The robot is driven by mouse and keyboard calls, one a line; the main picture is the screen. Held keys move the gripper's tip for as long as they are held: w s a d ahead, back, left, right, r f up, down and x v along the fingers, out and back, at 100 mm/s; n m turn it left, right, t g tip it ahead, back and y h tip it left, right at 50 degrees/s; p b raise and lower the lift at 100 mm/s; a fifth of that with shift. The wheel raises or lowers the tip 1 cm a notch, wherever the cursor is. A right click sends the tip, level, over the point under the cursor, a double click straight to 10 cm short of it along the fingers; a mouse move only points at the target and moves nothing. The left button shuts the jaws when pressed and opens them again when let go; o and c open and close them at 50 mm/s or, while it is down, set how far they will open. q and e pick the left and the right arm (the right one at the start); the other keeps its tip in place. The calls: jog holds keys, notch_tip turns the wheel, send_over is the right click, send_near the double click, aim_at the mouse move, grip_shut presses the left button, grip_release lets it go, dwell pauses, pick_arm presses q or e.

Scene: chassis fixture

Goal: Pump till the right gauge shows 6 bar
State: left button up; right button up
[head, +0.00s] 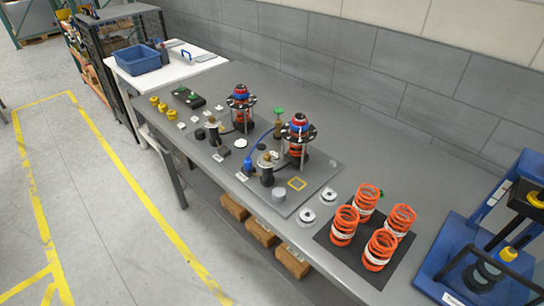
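Two pump-and-fixture assemblies stand on the grey bench. The right fixture (298,133) has a dark round plate on posts, a red and blue top, and an orange spring below. The left fixture (240,101) looks alike. A small pale dial (273,154), possibly the right gauge, sits on the dark cylinder unit (267,172) beside the right fixture. It is too small to read any needle or value. A similar unit (213,130) stands by the left fixture. A blue hose (262,141) curves near the right unit. Neither of my grippers is in view.
Several orange springs (366,197) stand on a black mat (335,249) at the right. A blue stand (455,260) is at the far right. Yellow parts (163,107) and a blue bin (138,60) are at the left. The bench's front edge is mostly clear.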

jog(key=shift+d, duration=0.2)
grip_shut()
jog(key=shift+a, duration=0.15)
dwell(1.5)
